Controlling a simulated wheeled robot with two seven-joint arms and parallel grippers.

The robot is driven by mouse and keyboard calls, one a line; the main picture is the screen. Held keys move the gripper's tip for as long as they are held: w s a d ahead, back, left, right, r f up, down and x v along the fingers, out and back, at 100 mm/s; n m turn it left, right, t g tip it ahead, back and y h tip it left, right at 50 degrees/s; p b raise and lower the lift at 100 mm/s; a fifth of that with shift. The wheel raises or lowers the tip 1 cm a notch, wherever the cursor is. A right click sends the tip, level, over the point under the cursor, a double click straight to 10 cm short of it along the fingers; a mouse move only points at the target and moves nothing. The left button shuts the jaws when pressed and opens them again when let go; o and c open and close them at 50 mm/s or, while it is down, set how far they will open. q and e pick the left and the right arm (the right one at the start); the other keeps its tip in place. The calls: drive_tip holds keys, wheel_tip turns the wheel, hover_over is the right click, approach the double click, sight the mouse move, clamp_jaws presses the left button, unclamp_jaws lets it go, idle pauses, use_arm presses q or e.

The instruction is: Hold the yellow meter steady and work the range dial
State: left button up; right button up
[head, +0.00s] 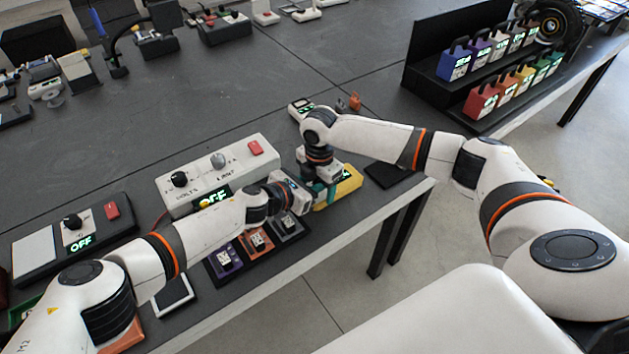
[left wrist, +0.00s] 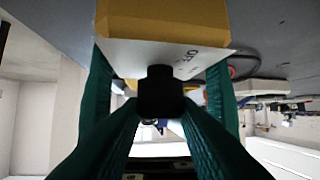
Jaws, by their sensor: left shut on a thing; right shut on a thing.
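The yellow meter (head: 349,183) stands near the table's front edge, partly hidden by my grippers in the head view. In the left wrist view, the meter (left wrist: 165,22) shows its yellow body and a white face with part of an "OFF" mark. My right gripper (head: 325,188) comes down from above and is shut on the meter. My left gripper (left wrist: 160,105) reaches in from the left, with its teal fingers shut on the black range dial (left wrist: 161,88). More teal fingers flank the meter on both sides in that view.
A white bench unit (head: 218,170) with knobs and a red button stands left of the meter. Small purple, orange and grey modules (head: 256,241) lie in front of it. A black rack (head: 430,70) of coloured blocks stands at the back right. The table's middle is clear.

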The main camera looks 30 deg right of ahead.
use_arm(q)
drive_tip(key=shift+s+n+t+y, duration=0.15)
drive_tip(key=shift+n+t+y, duration=0.35)
drive_tip(key=shift+n+t, duration=0.6)
drive_tip(key=shift+s+n+t+y, duration=0.1)
drive_tip(key=shift+n+t+y, duration=0.4)
drive_tip(key=shift+n+t, duration=0.55)
drive_tip(key=o, duration=0.7)
drive_tip(key=shift+d, duration=0.1)
drive_tip(key=shift+m, duration=0.25)
